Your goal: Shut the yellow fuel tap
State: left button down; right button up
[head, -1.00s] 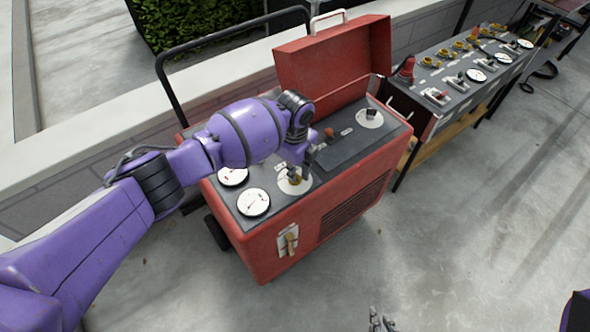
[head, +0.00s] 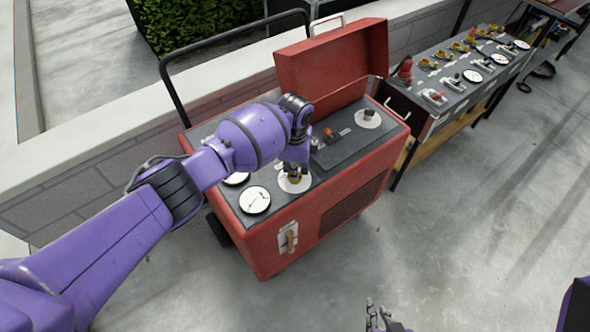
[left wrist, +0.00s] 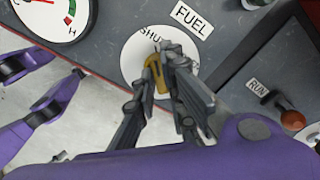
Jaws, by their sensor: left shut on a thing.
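The yellow fuel tap (left wrist: 156,77) sits on a round white dial (left wrist: 134,52) marked SHUT, beside a FUEL label (left wrist: 192,20) in the left wrist view. My left gripper (left wrist: 164,62) is shut on the tap, with its fingers on either side of it. In the head view the left gripper (head: 295,172) is over the dial (head: 300,186) on top of the red machine (head: 275,245), and it mostly hides the tap. My right gripper (head: 380,318) shows only partly at the bottom edge, away from the machine; its opening is unclear.
Gauges (head: 255,200) lie left of the dial. An orange-knobbed RUN lever (left wrist: 291,120) stands close to the right. The red lid (head: 335,65) is raised behind. A bench panel (head: 465,70) with several controls stands at the right. The concrete floor in front is clear.

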pick_arm(q)
jog(key=c, duration=1.8)
grip_release()
notch_tip(320, 180, up, 12)
